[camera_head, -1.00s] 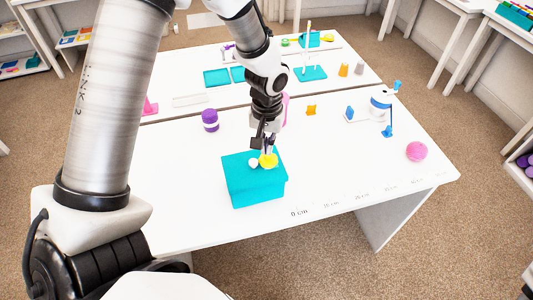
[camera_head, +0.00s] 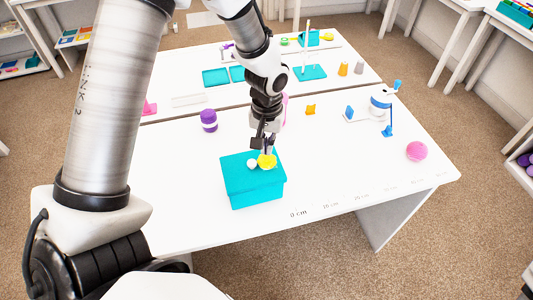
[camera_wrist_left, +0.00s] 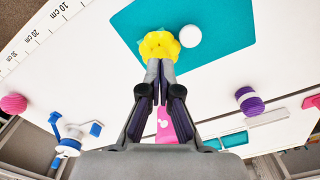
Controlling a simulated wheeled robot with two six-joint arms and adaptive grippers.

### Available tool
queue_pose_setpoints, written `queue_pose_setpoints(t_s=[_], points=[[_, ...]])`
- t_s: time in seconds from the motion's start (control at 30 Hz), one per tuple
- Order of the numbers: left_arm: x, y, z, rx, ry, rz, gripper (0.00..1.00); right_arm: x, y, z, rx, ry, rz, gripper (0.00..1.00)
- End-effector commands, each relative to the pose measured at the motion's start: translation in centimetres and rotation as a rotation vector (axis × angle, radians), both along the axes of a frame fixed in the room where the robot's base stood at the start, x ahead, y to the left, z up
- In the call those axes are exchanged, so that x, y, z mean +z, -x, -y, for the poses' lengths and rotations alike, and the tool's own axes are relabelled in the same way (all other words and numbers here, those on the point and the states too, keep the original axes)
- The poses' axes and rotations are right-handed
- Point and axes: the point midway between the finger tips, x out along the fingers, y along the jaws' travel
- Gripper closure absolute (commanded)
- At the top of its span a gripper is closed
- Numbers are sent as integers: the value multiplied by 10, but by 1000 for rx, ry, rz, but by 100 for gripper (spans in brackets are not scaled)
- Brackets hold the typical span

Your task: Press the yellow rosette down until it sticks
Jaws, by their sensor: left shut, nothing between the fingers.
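The yellow rosette (camera_head: 267,161) lies on the lid of a teal box (camera_head: 257,190) near the table's front edge. A small white round piece (camera_head: 252,164) sits beside it on the lid. My left gripper (camera_head: 268,149) points down at the rosette, shut and empty. In the left wrist view the shut fingertips (camera_wrist_left: 158,62) are at the edge of the rosette (camera_wrist_left: 159,46), with the white piece (camera_wrist_left: 190,37) next to it on the teal lid (camera_wrist_left: 220,15). I cannot tell whether the tips press on it. My right gripper is not in view.
A purple-and-white jar (camera_head: 209,120) stands behind the box to the left. A pink ball (camera_head: 416,151) lies at the right, and a blue-and-white cranked device (camera_head: 380,105) stands behind it. The table to the right of the box is clear.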

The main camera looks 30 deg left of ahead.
Motion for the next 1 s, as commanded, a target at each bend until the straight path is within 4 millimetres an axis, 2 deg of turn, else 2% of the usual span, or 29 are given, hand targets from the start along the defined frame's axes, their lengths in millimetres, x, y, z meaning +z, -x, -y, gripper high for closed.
queue_pose_setpoints(t_s=[1.0], points=[[-20,0,0,0,0,0,100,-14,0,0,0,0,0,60]])
